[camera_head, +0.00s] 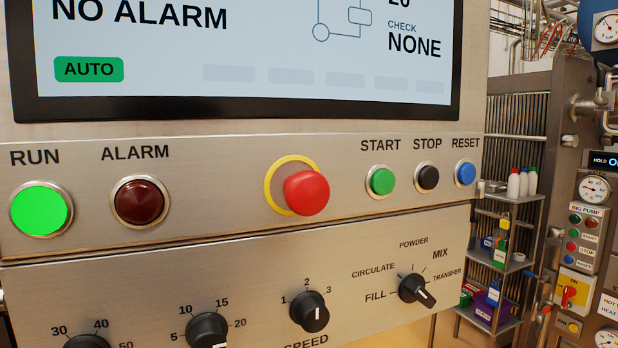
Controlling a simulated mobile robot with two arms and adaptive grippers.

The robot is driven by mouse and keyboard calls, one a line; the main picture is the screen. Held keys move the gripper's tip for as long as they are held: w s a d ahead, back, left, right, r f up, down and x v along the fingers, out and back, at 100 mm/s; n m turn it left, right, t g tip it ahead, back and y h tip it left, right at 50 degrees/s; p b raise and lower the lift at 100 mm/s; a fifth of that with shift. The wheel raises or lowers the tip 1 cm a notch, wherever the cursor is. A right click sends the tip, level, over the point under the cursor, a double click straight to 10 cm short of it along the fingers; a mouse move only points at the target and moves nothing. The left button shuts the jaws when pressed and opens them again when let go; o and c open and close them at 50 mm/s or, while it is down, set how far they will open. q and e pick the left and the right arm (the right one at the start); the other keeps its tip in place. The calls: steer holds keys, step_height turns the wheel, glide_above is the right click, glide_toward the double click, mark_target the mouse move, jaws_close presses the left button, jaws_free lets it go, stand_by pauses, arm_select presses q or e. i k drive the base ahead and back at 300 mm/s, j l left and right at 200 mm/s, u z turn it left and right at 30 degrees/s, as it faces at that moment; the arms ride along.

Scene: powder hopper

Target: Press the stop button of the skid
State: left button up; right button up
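The skid's steel control panel (200,145) fills most of the head view. The black stop button (428,178) sits under the label STOP, at the right of the upper button row. The green start button (381,182) is to its left and the blue reset button (465,173) to its right. The run lamp (42,210) at the far left is lit bright green, and the alarm lamp (141,202) is dark red. Neither of my grippers shows in this view.
A red emergency mushroom button (307,192) with a yellow ring protrudes left of the start button. Below are black knobs, including a mode selector (417,290). A screen (240,50) above reads NO ALARM and AUTO. Shelves with bottles (523,183) and a big pump box (588,222) stand right.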

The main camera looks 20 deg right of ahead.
mark_target(429, 176)
steer(key=z, duration=1.25)
